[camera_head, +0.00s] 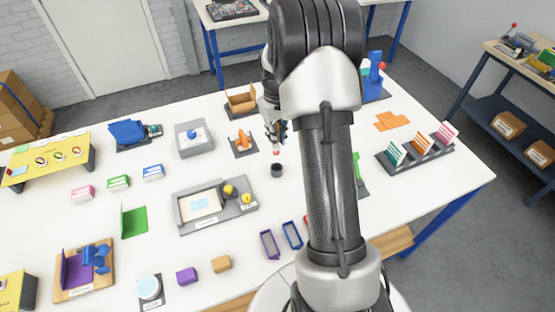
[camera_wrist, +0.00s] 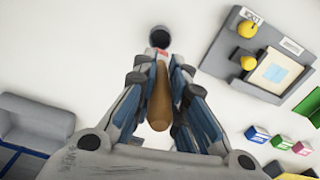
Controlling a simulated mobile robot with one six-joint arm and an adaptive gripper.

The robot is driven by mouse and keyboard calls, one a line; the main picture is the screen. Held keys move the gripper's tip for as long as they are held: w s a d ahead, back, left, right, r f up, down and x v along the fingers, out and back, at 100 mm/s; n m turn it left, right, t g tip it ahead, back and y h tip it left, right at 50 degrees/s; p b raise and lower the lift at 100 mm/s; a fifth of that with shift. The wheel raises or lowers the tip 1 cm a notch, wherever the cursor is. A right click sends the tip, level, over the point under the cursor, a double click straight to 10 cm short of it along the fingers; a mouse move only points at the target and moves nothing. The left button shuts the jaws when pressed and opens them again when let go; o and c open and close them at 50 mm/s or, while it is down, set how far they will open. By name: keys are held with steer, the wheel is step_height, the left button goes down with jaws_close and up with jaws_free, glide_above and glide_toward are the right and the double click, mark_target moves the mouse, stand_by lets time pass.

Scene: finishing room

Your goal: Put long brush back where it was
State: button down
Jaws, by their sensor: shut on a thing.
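My gripper (camera_head: 277,130) is shut on the long brush, whose brown wooden handle (camera_wrist: 160,100) lies between the fingers in the wrist view. In the head view the brush's red and pale lower end (camera_head: 277,151) points down below my gripper. A small dark round cup (camera_head: 277,171) stands on the white table just under that end. The cup also shows in the wrist view (camera_wrist: 160,37), just beyond the brush's red and pale part. The brush appears to be above the cup; I cannot tell whether its tip is inside the rim. My gripper's fingers show in the wrist view (camera_wrist: 162,65).
A grey tray (camera_head: 183,224) with yellow round items stands left of the cup. An orange tool on a dark base (camera_head: 242,152) and a grey box (camera_head: 180,149) are further left. Blue and purple open trays (camera_head: 291,235) lie nearer. The table around the cup is clear.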

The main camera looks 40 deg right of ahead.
mark_target(277, 154)
step_height(277, 154, down, 10)
steer(key=shift+f+b, duration=0.1)
steer(key=shift+b, duration=0.5)
steer(key=shift+f, duration=0.15)
steer(key=c, duration=1.6)
jaws_free()
steer(key=shift+c, duration=0.2)
